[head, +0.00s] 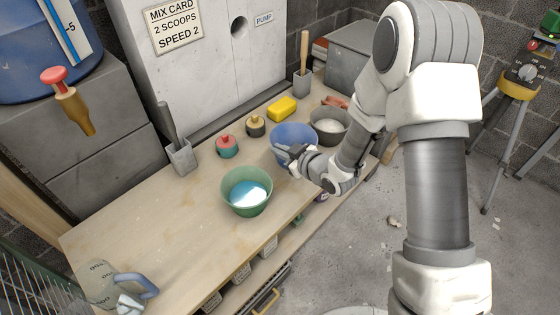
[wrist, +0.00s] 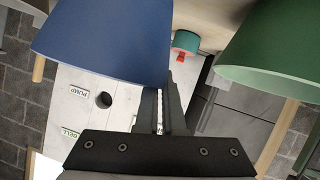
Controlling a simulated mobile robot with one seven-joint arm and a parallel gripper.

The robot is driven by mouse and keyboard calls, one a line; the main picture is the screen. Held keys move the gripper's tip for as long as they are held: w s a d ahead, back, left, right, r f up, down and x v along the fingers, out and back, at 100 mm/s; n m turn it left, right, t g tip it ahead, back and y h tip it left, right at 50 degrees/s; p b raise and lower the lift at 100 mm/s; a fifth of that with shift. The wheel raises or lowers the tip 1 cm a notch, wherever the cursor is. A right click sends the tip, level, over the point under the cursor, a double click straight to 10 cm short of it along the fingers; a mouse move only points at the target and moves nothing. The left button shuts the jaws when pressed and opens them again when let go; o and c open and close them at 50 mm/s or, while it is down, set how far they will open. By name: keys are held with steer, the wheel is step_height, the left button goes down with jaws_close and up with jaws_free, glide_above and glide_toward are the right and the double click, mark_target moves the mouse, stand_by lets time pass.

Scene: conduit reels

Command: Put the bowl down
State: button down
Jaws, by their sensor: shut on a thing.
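The blue bowl (head: 290,133) is at the back right part of the workbench (head: 130,225) in the head view. In the wrist view the blue bowl (wrist: 105,40) fills the upper left. My gripper (head: 287,152) is at the bowl's near side, and in the wrist view its fingers (wrist: 166,92) are shut at the bowl's wall. I cannot tell whether the bowl's base touches the bench. A green bowl (head: 235,203) with blue and white contents stands apart, to the front left; it also shows in the wrist view (wrist: 270,50).
A grey bowl (head: 331,125) stands close right of the blue bowl. A yellow sponge (head: 282,108), a dark pot with a yellow knob (head: 255,127) and a teal-and-red pot (head: 227,147) stand behind.

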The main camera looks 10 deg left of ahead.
steer(key=shift+f+b, duration=0.6)
steer(key=shift+f, duration=1.3)
steer(key=shift+f, duration=0.1)
steer(key=shift+f, duration=0.15)
steer(key=c, duration=1)
jaws_free()
steer(key=shift+c, duration=0.2)
